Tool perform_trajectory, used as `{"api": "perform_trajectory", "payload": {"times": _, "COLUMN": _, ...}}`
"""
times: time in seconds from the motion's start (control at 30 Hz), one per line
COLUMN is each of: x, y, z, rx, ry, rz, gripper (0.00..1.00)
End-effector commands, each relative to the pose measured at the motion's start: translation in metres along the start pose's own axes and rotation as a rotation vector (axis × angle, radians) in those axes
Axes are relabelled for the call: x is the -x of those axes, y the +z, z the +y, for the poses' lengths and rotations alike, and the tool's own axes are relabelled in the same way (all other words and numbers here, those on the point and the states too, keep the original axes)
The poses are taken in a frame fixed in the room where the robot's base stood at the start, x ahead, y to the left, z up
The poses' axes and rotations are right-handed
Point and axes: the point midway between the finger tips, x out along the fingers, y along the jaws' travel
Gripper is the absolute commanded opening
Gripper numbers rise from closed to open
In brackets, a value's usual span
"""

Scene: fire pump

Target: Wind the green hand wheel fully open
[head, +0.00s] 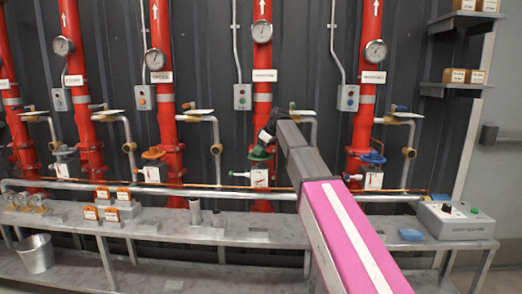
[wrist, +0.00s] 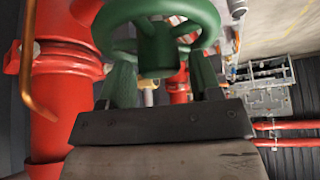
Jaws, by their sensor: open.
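My gripper (wrist: 162,78) is open, with one finger on each side below the hub. The fingers reach up toward the wheel. I cannot tell whether they touch it. In the head view my gripper (head: 266,138) is at the wheel, coming from the upper right.
An orange wheel (head: 153,154) and a blue wheel (head: 373,157) sit on neighbouring red pipes. A thin copper pipe (wrist: 32,85) is close at left in the wrist view.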

Motion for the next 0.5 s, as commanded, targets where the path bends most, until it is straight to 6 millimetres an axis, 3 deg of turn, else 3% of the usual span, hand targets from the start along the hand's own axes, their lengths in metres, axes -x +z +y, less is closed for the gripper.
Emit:
{"api": "perform_trajectory", "payload": {"times": 0.3, "x": -0.0006, "y": -0.0001, "z": -0.0033, "rx": -0.310, "ry": 0.180, "rz": 0.000, "gripper": 0.58}}
{"api": "perform_trajectory", "payload": {"times": 0.5, "x": -0.0004, "y": -0.0002, "z": -0.0021, "rx": -0.388, "ry": 0.222, "rz": 0.000, "gripper": 0.58}}
